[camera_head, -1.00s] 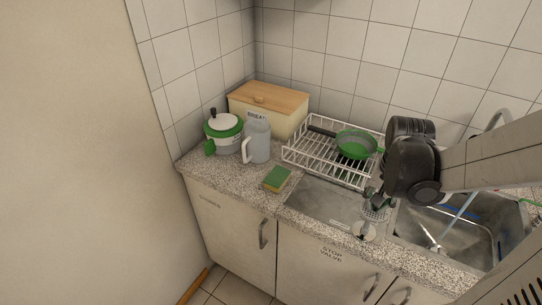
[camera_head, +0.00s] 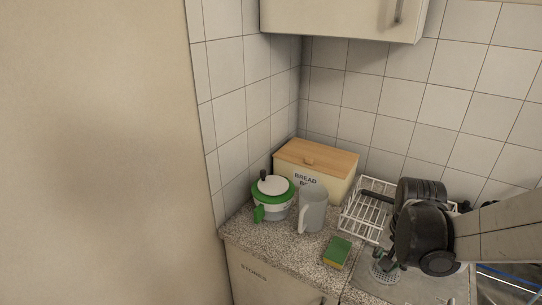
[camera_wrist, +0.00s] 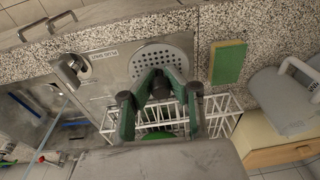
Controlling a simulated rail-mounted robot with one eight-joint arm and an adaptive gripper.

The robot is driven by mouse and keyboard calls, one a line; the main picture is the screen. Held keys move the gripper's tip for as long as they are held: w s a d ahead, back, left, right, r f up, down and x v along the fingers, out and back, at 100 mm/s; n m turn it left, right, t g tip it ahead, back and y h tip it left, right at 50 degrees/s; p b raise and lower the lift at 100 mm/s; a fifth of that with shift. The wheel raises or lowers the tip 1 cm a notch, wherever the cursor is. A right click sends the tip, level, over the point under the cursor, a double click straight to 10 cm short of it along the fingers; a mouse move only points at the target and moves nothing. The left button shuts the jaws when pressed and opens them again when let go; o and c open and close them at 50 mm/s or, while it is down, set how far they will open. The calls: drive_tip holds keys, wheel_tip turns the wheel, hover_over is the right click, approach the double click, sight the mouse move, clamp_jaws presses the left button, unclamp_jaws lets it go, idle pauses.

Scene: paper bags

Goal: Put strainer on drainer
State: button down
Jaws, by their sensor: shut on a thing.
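My gripper (camera_wrist: 159,84) is shut on the strainer (camera_wrist: 160,57), a round grey metal piece full of small holes. The strainer also shows in the head view (camera_head: 384,273), below my dark wrist and over the steel draining surface. The drainer (camera_head: 352,219) is a white wire rack at the back, against the tiled wall, beyond the strainer. My wrist and arm hide its right part. In the wrist view the drainer (camera_wrist: 222,103) lies behind and below my gripper fingers, with a bit of green in it. The strainer is apart from the drainer.
A green and yellow sponge (camera_head: 337,252) lies left of the strainer. A clear jug (camera_head: 312,211), a green-and-white lidded pot (camera_head: 272,197) and a wooden-lidded bread bin (camera_head: 330,160) stand left of the drainer. A wall cupboard (camera_head: 345,18) hangs above. The sink (camera_wrist: 30,105) shows in the wrist view.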

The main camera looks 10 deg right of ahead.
drive_tip(key=w+d+f+b, duration=0.1)
drive_tip(key=d, duration=0.1)
drive_tip(key=w+d+f+b, duration=0.1)
drive_tip(key=w+d+f, duration=0.1)
drive_tip(key=w+d+f+b, duration=0.1)
drive_tip(key=d, duration=0.1)
drive_tip(key=shift+w+f, duration=0.3)
drive_tip(key=shift+f, duration=0.05)
drive_tip(key=shift+f+b, duration=1.5)
drive_tip(key=shift+f, duration=0.45)
drive_tip(key=shift+f, duration=0.2)
drive_tip(key=c, duration=1.8)
unclamp_jaws()
drive_tip(key=shift+o, duration=0.2)
drive_tip(key=shift+r, duration=0.1)
wheel_tip(320, 180, up, 12)
drive_tip(key=s+a+p, duration=0.1)
drive_tip(key=shift+s, duration=0.2)
